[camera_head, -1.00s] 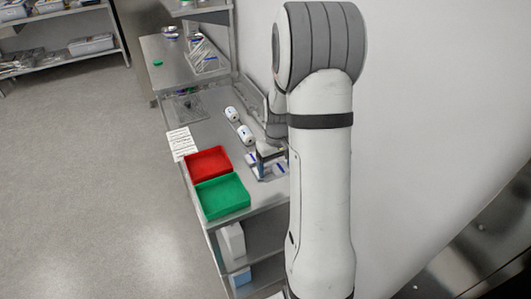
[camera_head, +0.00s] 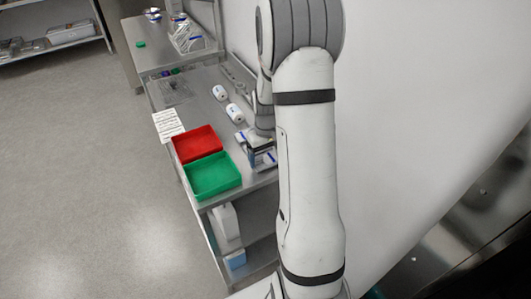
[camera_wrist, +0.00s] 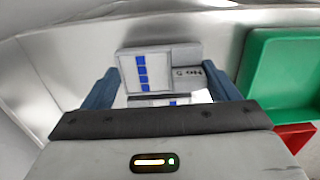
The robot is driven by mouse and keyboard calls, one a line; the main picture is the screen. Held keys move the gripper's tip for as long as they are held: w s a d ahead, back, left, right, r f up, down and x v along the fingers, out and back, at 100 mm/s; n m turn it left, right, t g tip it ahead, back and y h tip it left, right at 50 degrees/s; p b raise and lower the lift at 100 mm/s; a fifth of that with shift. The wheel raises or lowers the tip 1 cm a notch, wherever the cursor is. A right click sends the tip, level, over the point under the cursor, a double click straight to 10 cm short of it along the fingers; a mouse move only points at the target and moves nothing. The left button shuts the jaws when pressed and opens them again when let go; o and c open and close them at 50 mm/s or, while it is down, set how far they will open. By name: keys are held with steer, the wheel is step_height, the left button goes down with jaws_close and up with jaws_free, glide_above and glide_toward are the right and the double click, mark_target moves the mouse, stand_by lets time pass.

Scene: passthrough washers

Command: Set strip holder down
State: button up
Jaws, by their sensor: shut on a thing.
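In the head view my gripper (camera_head: 262,146) is low over the right side of the steel bench, right of the red and green trays. The holder (camera_head: 264,160) shows only partly there, below the fingers. I cannot tell whether its underside touches the bench.
The green tray (camera_head: 213,177) and red tray (camera_head: 197,145) stand at the bench's left edge. A white sheet (camera_head: 168,125) and a wire rack (camera_head: 174,91) are farther back. The wall is close on the right.

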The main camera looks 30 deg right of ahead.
mark_target(266, 160)
steer(key=shift+f+b, duration=0.45)
steer(key=shift+f, duration=0.15)
stand_by(0.3)
steer(key=o, duration=1.1)
steer(key=shift+r+b, duration=0.5)
steer(key=shift+r, duration=3.45)
steer(key=s+a+r+t, duration=0.1)
steer(key=s+a+r, duration=0.5)
steer(key=s, duration=0.3)
steer(key=s+a+r+t, duration=0.2)
steer(key=s+a+r, duration=0.3)
steer(key=s+a, duration=0.3)
steer(key=shift+s+r, duration=0.35)
steer(key=shift+s, duration=0.85)
